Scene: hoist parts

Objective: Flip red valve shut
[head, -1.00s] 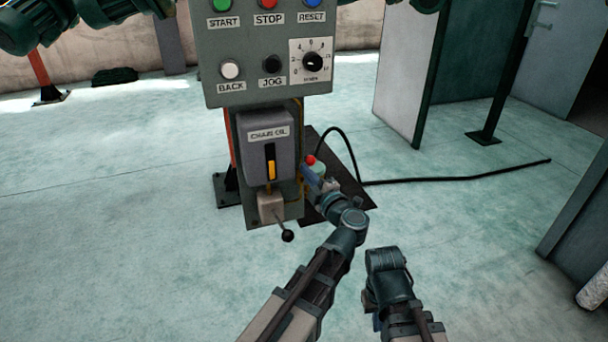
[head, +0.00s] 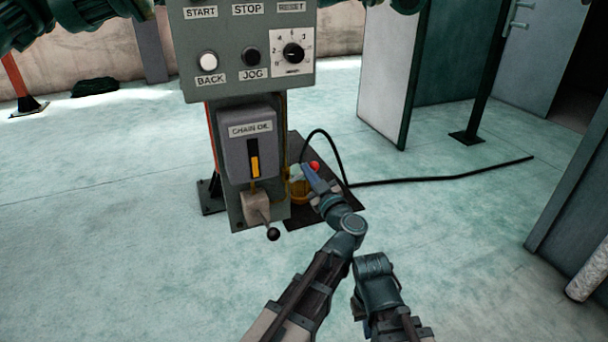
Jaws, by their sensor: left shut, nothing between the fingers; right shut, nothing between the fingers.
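The red valve knob (head: 315,166) shows low behind the right side of the control stand, just right of my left gripper's fingertips. A pale green body (head: 296,173) sits left of it, with a yellow cup-like part (head: 300,191) below; my gripper partly covers these. My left gripper (head: 308,174) is shut and empty. Its blue fingers are close to the knob; I cannot tell whether they touch it. My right gripper (head: 364,314) is low in the view, far from the valve, shut and mostly hidden by its own wrist.
The grey control panel (head: 230,84) stands above a chain oil box (head: 240,130). A lever with a black ball (head: 273,234) sticks out below the box. A black hose (head: 440,179) runs right across the floor. Open floor lies on both sides.

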